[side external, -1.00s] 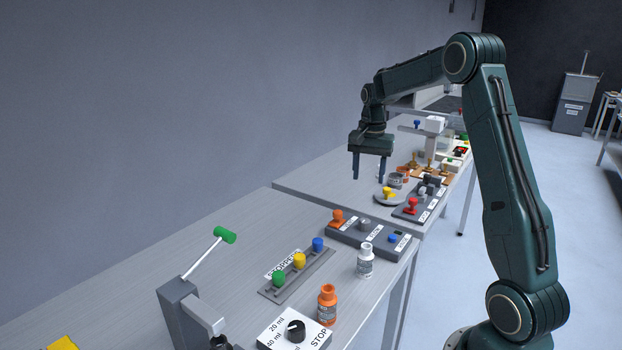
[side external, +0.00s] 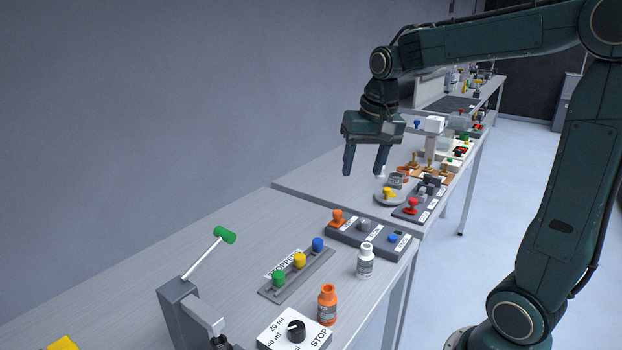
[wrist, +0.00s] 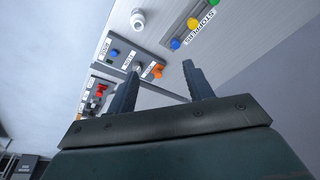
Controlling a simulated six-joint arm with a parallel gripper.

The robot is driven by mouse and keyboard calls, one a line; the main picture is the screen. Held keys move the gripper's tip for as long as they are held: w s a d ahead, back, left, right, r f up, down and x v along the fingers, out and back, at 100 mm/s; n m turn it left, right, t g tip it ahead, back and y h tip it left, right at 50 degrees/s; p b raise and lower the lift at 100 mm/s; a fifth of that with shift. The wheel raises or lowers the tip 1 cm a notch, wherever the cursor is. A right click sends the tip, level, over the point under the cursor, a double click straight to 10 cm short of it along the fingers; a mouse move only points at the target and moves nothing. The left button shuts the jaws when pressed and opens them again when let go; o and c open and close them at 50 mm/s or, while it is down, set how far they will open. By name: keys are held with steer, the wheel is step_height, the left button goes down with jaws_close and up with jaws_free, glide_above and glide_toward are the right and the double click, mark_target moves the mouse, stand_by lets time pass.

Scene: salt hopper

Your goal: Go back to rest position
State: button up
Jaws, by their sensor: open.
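My gripper (side external: 365,162) is open and empty. It hangs in the air with its fingers pointing down, above the far end of the near bench in the side view. In the wrist view its two fingers (wrist: 158,88) are spread apart with nothing between them. The near bench (side external: 230,235) lies below and in front of it. Nothing touches the fingers.
A grey control panel (side external: 368,240) with orange, grey and blue knobs stands on the bench. Nearby are a white bottle (side external: 365,262), an orange bottle (side external: 327,303), a stopper rack (side external: 318,262) and a green-handled lever (side external: 225,235). The air around my gripper is clear.

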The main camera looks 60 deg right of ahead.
steer(key=s+a+f+n+t, duration=0.1)
steer(key=s+a+n+t, duration=0.2)
steer(key=s+a+n, duration=0.5)
steer(key=shift+s+a+f+y, duration=0.4)
steer(key=shift+s+a, duration=1.5)
steer(key=shift+s, duration=1.65)
